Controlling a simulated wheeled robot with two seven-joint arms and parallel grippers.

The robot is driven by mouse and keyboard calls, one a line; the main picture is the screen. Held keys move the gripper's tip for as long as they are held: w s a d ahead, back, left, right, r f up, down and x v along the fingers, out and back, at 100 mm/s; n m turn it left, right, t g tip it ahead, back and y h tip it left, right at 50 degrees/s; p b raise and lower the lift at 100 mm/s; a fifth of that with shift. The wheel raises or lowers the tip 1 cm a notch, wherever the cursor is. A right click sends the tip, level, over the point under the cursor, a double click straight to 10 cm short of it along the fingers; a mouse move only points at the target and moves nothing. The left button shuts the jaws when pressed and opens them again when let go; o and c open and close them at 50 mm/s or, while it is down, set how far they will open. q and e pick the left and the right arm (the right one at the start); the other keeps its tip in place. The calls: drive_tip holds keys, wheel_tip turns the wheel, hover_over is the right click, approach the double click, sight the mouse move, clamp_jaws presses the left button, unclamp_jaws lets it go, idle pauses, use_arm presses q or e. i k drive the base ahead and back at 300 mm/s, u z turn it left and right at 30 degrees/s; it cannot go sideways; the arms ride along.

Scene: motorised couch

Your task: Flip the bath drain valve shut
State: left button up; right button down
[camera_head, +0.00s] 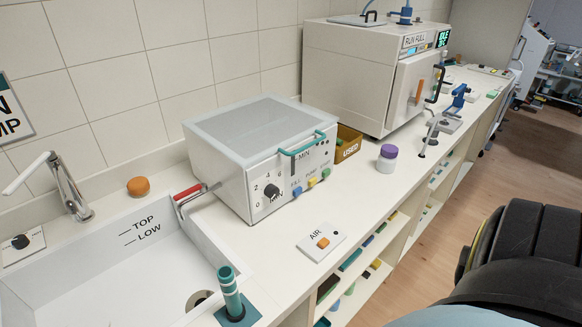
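The bath is a white box (228,182) with a grey lid, a black dial and coloured buttons, standing on the counter beside the sink. A metal spout comes from its left side and bends down over the sink's edge. A red valve handle (187,192) sits on this spout and lies roughly along the pipe. The fine detail of the valve is too small to tell. Neither gripper shows in the head view.
The white sink (112,285), marked TOP and LOW, lies at lower left with a tap (68,188) behind. An orange knob (138,186) and a teal upright handle (230,290) stand near it. An AIR switch plate (322,241) lies in front of the bath.

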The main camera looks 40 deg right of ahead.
sight(202, 188)
drive_tip(key=k, duration=0.9)
drive_tip(key=u, duration=0.8)
drive_tip(key=i, duration=0.75)
drive_tip(key=z, duration=2.3)
